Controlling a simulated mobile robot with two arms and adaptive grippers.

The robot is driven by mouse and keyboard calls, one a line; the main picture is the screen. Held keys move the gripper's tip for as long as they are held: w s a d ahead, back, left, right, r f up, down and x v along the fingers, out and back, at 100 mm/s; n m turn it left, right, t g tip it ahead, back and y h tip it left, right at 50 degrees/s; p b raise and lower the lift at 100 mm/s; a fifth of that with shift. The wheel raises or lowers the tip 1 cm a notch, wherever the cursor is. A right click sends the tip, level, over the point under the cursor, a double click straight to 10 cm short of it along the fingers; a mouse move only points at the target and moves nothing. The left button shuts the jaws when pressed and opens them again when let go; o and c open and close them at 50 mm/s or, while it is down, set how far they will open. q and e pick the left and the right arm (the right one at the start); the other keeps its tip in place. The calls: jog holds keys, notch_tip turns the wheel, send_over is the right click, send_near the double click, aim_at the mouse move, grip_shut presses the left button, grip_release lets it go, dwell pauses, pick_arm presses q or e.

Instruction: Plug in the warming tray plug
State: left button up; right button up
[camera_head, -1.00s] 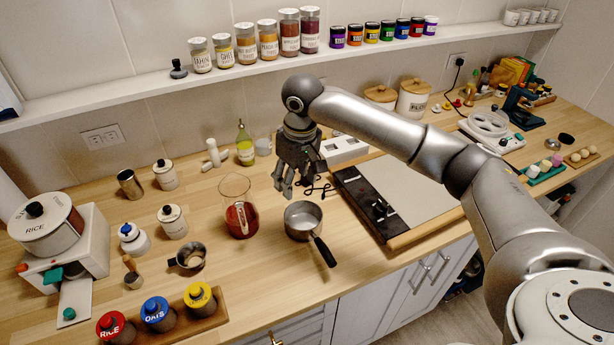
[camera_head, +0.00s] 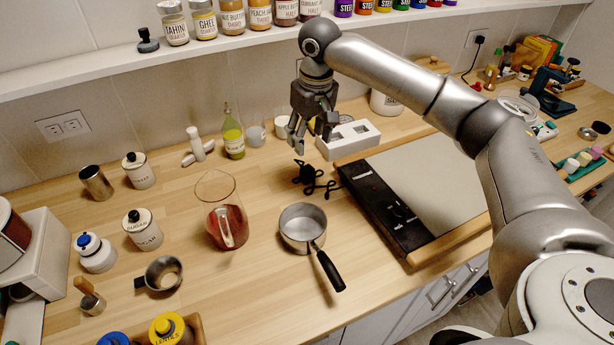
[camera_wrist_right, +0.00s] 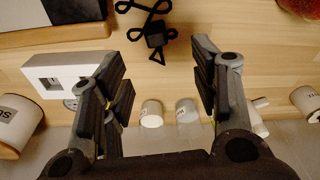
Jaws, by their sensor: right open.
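The black warming tray plug (camera_head: 306,173) lies on the wooden counter with its looped black cord (camera_head: 326,187) beside the warming tray (camera_head: 380,207). The tray has a black control strip and a pale top. The plug also shows in the right wrist view (camera_wrist_right: 155,39), beyond my fingertips. My right gripper (camera_head: 298,143) is open and empty, pointing down above the counter near the plug, apart from it. Its two fingers flank the plug in the right wrist view (camera_wrist_right: 161,65). A white socket box (camera_head: 349,140) stands behind the tray; it also shows in the wrist view (camera_wrist_right: 68,76). My left gripper is not in view.
A saucepan (camera_head: 302,228) and a glass jug (camera_head: 222,222) stand in front of the plug. A green-yellow bottle (camera_head: 233,142) and cups (camera_head: 256,136) stand behind it. Wall outlets are at left (camera_head: 63,126) and right (camera_head: 477,39). A jar shelf (camera_head: 110,66) runs above.

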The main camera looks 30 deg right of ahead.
aim_at(307, 169)
jog(key=shift+w+d+f, duration=0.1)
jog(key=shift+w+f, duration=0.15)
jog(key=shift+f, duration=0.3)
jog(key=shift+w+d+f, duration=0.1)
jog(key=shift+w+f, duration=0.15)
jog(key=shift+f, duration=0.3)
notch_tip(307, 169, down, 3)
jog(key=shift+s+a+f+p, duration=0.1)
jog(key=shift+a+p, duration=0.05)
jog(key=shift+p, duration=0.2)
jog(key=shift+f, duration=0.3)
jog(key=f, duration=0.1)
jog(key=f+p, duration=0.1)
jog(key=f, duration=0.2)
jog(key=shift+w+d+f, duration=0.1)
jog(key=shift+w+d, duration=0.1)
jog(key=shift+w, duration=0.2)
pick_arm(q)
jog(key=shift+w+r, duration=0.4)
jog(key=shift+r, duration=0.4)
pick_arm(e)
jog(key=shift+f, duration=0.6)
jog(key=c, duration=1.1)
